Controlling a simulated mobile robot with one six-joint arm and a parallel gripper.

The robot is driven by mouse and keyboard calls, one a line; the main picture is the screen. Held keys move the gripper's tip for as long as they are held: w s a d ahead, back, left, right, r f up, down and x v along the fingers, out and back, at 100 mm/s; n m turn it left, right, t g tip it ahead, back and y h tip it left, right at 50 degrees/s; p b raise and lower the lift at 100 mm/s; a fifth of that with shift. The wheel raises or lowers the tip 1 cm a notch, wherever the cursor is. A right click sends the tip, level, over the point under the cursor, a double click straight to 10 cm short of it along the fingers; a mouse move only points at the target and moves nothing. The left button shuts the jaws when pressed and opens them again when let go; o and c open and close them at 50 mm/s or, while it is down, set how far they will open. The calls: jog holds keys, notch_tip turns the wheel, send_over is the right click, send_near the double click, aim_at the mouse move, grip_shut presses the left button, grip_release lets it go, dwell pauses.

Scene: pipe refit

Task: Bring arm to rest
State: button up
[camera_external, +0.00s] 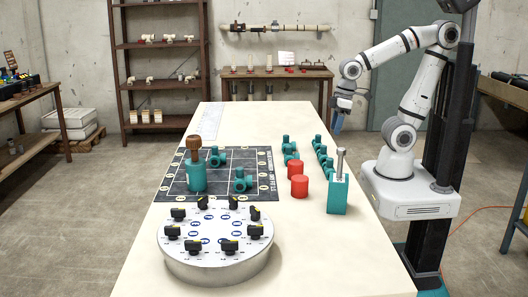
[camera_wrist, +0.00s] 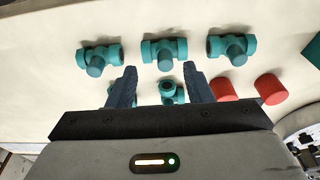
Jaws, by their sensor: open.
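My gripper (camera_external: 340,112) hangs above the right edge of the white table, with my arm bent back to its mount on the right. In the wrist view my gripper's two dark fingers (camera_wrist: 159,88) stand apart with nothing held between them. Several teal pipe fittings lie below and beyond the fingers, including a middle one (camera_wrist: 164,52), a left one (camera_wrist: 99,57) and a right one (camera_wrist: 231,47). One smaller teal piece (camera_wrist: 170,92) shows between the fingers, lower down on the table.
Two red cylinders (camera_external: 299,186) and a teal block with a metal pin (camera_external: 338,195) stand on the table (camera_external: 300,255). A dark gridded board (camera_external: 215,181) holds teal fittings and a wooden-handled tool (camera_external: 195,172). A round dial plate (camera_external: 215,250) sits in front.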

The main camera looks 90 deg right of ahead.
notch_tip(320, 180, up, 8)
jog(key=p, duration=0.7)
jog(key=shift+s+r+p, duration=0.15)
jog(key=shift+s+p, duration=0.05)
jog(key=shift+p, duration=0.1)
